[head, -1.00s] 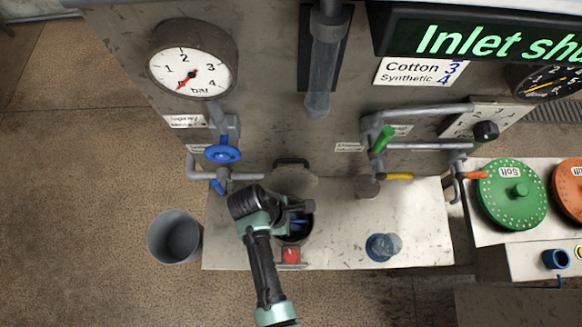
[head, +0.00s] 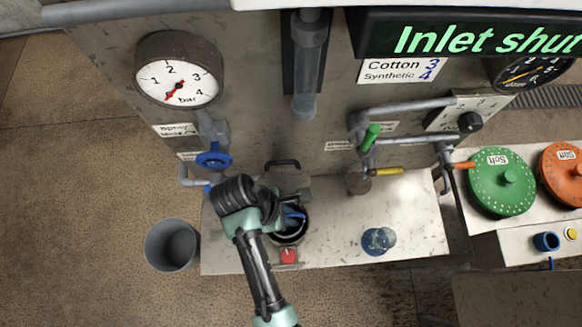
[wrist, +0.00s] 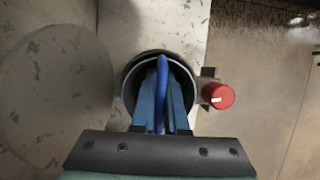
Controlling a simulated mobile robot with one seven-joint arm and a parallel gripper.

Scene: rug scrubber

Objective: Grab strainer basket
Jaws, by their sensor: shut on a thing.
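The strainer basket shows as a blue handle (wrist: 161,85) standing in a round, dark-rimmed housing (wrist: 124,80) in the wrist view. In the head view the housing (head: 290,239) sits on the pale bench, and some blue shows in its mouth. My gripper (wrist: 163,72) reaches down into the mouth, with its two fingers shut on the blue handle from either side. The basket's body below the handle is hidden inside the dark housing. I cannot tell whether it is raised at all.
A red knob (head: 288,256) sits at the housing's front. A round lid (head: 288,180) with a black handle stands open behind it. A grey bucket (head: 172,245) is on the floor at left. A blue-and-clear cup (head: 378,241) stands on the bench at right, with bare bench between.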

